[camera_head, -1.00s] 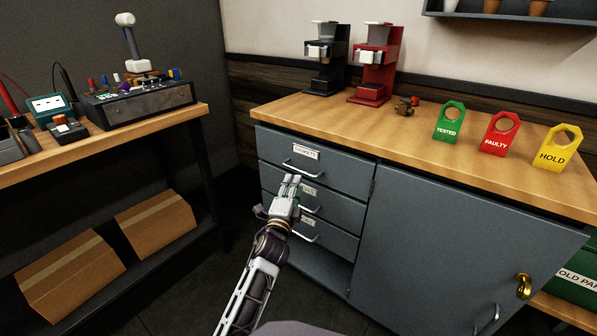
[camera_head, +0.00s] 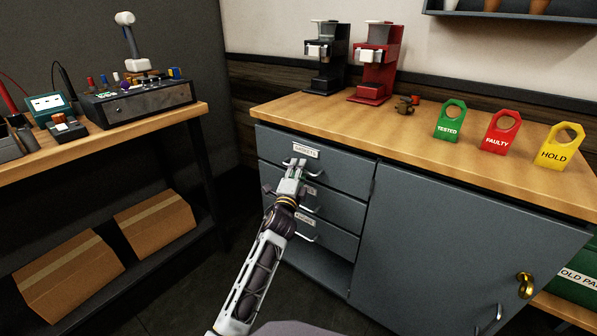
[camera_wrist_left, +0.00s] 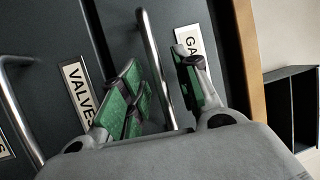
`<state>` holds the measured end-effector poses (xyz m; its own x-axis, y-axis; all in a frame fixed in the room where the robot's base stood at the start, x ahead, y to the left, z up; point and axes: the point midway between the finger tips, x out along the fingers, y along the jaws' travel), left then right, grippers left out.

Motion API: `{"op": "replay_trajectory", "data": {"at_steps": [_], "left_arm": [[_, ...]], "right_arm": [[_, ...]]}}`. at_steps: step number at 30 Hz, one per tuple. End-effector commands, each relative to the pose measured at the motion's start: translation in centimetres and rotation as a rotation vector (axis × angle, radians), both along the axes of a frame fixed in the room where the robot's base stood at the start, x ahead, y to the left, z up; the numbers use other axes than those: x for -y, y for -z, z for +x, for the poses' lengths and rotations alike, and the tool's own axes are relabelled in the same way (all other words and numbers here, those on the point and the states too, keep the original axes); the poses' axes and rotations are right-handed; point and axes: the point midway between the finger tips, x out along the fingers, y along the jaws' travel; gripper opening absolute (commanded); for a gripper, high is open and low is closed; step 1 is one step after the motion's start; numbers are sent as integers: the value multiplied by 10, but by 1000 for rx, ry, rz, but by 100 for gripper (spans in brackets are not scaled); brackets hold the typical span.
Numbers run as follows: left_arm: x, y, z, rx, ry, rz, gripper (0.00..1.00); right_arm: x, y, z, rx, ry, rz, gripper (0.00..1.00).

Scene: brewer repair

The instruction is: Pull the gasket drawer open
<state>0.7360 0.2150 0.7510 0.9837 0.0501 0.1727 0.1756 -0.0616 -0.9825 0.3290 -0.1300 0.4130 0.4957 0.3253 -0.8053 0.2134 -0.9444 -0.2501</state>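The gasket drawer (camera_head: 345,172) is the top drawer of the grey cabinet, labelled GASKETS, and sits shut, flush with the front. My left gripper (camera_head: 296,162) is at its bar handle and hides part of it. In the left wrist view the gripper (camera_wrist_left: 162,72) is open, with green-padded fingers on either side of the gasket drawer's handle (camera_wrist_left: 152,52). A gap shows between the handle and the right finger; contact with the left finger is unclear. The GASKETS label (camera_wrist_left: 190,48) is partly hidden by the right finger. My right gripper is not in view.
The VALVES drawer (camera_wrist_left: 78,88) and a third drawer (camera_head: 335,238) below are shut. A cupboard door (camera_head: 450,240) is right of the drawers. The wooden countertop (camera_head: 400,135) holds two brewers and three tags. A workbench (camera_head: 150,118) stands left, with open floor between.

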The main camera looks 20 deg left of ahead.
Motion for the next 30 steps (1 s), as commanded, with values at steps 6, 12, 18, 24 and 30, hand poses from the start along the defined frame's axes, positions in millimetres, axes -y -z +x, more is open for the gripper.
{"op": "replay_trajectory", "data": {"at_steps": [6, 12, 18, 24, 30], "left_arm": [[0, -1, 4, 0, 0, 0, 32], [0, -1, 4, 0, 0, 0, 32], [0, -1, 4, 0, 0, 0, 11], [0, -1, 4, -1, 0, 0, 0], [0, 0, 4, -1, 0, 0, 0]], "right_arm": [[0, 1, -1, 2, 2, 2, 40], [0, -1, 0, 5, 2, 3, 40], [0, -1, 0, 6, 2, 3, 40], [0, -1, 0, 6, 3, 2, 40], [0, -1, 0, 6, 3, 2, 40]]}}
